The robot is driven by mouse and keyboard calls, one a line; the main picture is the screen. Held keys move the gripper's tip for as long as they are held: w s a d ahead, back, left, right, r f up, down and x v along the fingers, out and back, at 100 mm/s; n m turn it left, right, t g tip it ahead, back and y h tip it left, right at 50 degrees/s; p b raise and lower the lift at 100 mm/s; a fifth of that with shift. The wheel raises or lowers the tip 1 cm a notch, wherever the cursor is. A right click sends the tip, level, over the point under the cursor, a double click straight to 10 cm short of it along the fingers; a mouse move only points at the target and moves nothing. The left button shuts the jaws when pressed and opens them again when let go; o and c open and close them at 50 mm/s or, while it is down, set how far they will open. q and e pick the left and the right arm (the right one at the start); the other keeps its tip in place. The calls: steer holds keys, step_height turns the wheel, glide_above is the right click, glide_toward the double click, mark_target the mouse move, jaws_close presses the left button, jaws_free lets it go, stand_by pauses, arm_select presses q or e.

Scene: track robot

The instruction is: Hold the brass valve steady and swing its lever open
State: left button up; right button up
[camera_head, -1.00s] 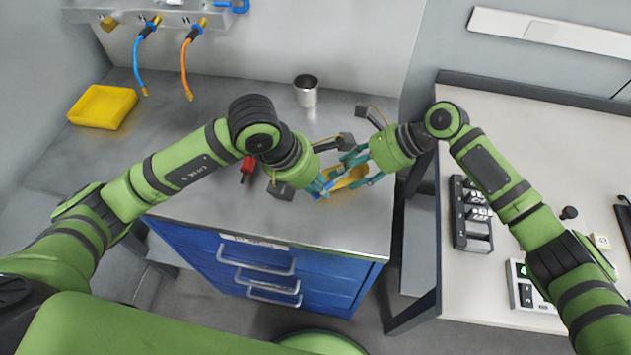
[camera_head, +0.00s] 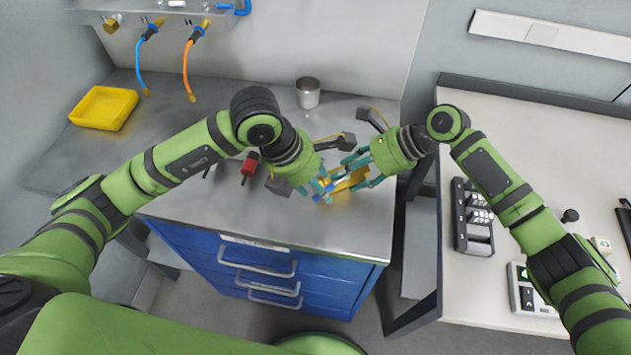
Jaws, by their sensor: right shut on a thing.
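The brass valve (camera_head: 352,182) is a yellow-gold body at the front right of the steel worktop, partly hidden by the grippers. A small blue piece (camera_head: 318,186), which looks like its lever, shows at its left end among my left fingers. My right gripper (camera_head: 354,176) comes in from the right and is shut on the brass valve. My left gripper (camera_head: 326,190) comes in from the left with its fingertips at the left end of the valve. Whether these fingers are closed on the lever is hard to see.
A metal cup (camera_head: 308,93) stands behind the grippers. A red-handled tool (camera_head: 250,165) lies left of them, and a yellow tray (camera_head: 104,108) sits at the far left. Blue and orange hoses hang at the back. The worktop (camera_head: 240,215) is clear at its front left.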

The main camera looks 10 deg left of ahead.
arm_select(q)
steer(key=v, duration=1.1)
steer(key=shift+r, duration=0.3)
steer(key=shift+a, duration=0.1)
steer(key=shift+n, duration=0.5)
steer(key=x, duration=1.2)
steer(key=shift+s+f, duration=0.2)
steer(key=shift+s, duration=0.05)
jaws_close()
